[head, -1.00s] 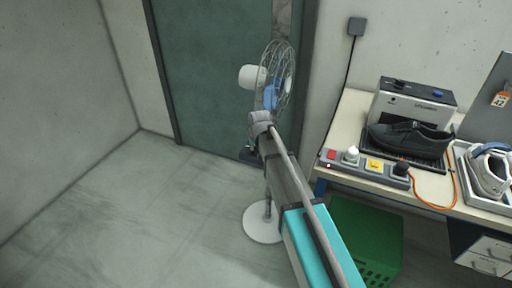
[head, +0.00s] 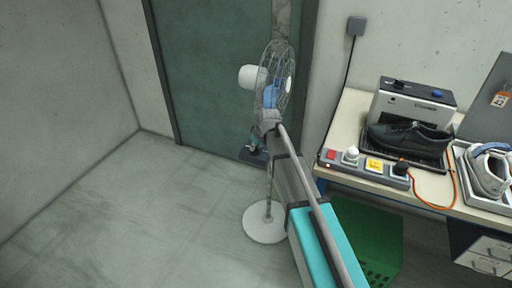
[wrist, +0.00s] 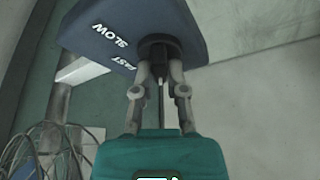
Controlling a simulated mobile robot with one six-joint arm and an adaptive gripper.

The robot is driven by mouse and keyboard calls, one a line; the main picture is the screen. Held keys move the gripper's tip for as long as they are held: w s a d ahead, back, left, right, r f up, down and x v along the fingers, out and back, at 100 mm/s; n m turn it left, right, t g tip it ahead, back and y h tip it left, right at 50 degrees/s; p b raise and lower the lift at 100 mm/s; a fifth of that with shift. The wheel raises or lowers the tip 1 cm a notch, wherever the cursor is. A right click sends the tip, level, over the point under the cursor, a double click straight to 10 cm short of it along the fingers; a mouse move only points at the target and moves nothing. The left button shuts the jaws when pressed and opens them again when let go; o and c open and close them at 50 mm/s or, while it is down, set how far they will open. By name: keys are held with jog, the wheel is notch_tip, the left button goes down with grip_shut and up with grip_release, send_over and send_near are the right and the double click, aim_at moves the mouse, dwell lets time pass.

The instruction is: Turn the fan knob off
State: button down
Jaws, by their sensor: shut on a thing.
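The standing fan (head: 274,82) has a wire cage, a white motor housing and a round white base, and stands in front of the green door. Its dark blue control box (head: 252,158) is partly hidden by my arm in the head view. In the wrist view the box (wrist: 110,22) shows the words SLOW and FAST. The dark fan knob (wrist: 157,45) sits on the box face beside FAST. My gripper (wrist: 158,74) is shut on the knob, one finger on each side. The fingers hide part of it, and I cannot tell its setting.
A workbench (head: 340,132) stands at the right with a black shoe (head: 410,137), a switch strip (head: 365,168) and a white shoe (head: 488,170). A green crate (head: 375,235) is below it. The floor at the left is clear.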

jog(key=c, duration=0.7)
grip_release()
jog(key=shift+m, duration=0.4)
jog(key=shift+a+m+t+h, duration=0.15)
jog(key=shift+m+h, duration=0.3)
jog(key=shift+m, duration=0.6)
jog(key=shift+d+m+t+h, duration=0.1)
jog(key=shift+m+t+h, duration=0.25)
jog(key=shift+m, duration=0.7)
jog(key=p+v, duration=1.3)
jog(key=v, duration=0.1)
jog(key=shift+s+d+f+m+g+h+b, duration=0.25)
jog(key=shift+s+d+f+m+g+b, duration=0.3)
jog(key=shift+s+d, duration=2.4)
jog(key=shift+s+d+f+m+g+h+b, duration=0.3)
jog(key=shift+s+d+f+g, duration=0.45)
jog(key=shift+s+d, duration=2.2)
jog(key=shift+s+d+f+m+g+h+b, duration=0.15)
jog(key=shift+s+d+f+m+g+b, duration=0.45)
jog(key=shift+s+d, duration=2.35)
jog(key=shift+w+d+f, duration=0.1)
jog(key=shift+w+d, duration=0.2)
jog(key=shift+d, duration=0.15)
